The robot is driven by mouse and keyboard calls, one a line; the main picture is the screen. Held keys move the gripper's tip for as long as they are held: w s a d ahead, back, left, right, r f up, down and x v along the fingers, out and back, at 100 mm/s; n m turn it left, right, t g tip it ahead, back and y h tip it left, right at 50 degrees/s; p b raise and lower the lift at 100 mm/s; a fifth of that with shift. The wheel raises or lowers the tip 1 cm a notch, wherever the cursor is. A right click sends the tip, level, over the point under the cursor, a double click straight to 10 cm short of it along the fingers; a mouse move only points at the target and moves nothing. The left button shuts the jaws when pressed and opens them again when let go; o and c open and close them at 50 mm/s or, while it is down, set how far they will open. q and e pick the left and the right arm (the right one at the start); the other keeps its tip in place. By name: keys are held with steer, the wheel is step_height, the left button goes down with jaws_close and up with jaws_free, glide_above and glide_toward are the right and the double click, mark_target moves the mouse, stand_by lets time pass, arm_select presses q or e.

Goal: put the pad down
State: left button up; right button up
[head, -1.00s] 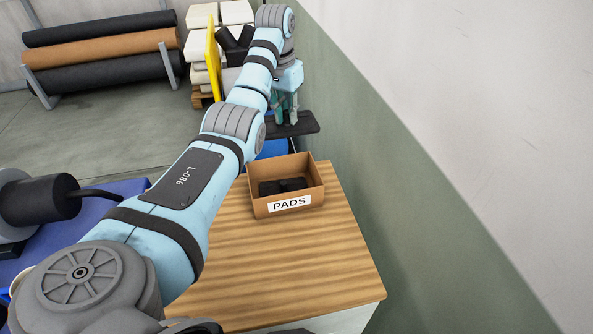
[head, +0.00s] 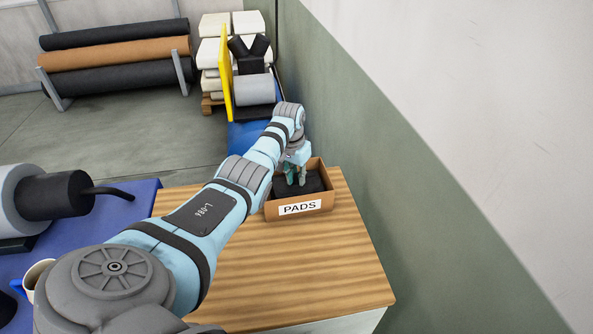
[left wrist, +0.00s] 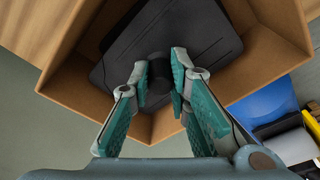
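The black pad (head: 318,184) is inside the cardboard box labelled PADS (head: 300,209), which stands on the wooden top (head: 290,260). My left gripper (head: 295,182) reaches down into the box from above. In the left wrist view the pad (left wrist: 205,35) is a flat dark plate with a round knob, and the fingers (left wrist: 160,80) are closed around this knob. The pad sits between the box walls (left wrist: 270,70), turned relative to them. Whether it rests on what lies below is hidden. My right gripper is not in view.
A wall (head: 400,170) runs close along the right. A blue surface (head: 90,225) at left bears a grey roller with a black end (head: 55,195) and a mug (head: 38,272). A yellow panel (head: 226,85) stands behind. The wooden top's front is clear.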

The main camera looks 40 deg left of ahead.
mark_target(295, 176)
arm_select(q)
steer(key=o, duration=0.3)
steer(key=shift+s+r, duration=0.1)
steer(key=shift+s, duration=0.25)
steer(key=shift+o, duration=0.5)
steer(key=shift+s+a+r, duration=0.1)
steer(key=shift+s+r, duration=0.1)
steer(key=shift+s, duration=0.25)
steer(key=shift+w+r, duration=0.2)
steer(key=shift+w, duration=0.1)
step_height(295, 176, up, 3)
steer(key=shift+s+f+p, duration=0.1)
steer(key=shift+p, duration=0.5)
step_height(295, 176, up, 8)
steer(key=s, duration=0.1)
steer(key=shift+s+r, duration=0.25)
steer(key=shift+s, duration=0.05)
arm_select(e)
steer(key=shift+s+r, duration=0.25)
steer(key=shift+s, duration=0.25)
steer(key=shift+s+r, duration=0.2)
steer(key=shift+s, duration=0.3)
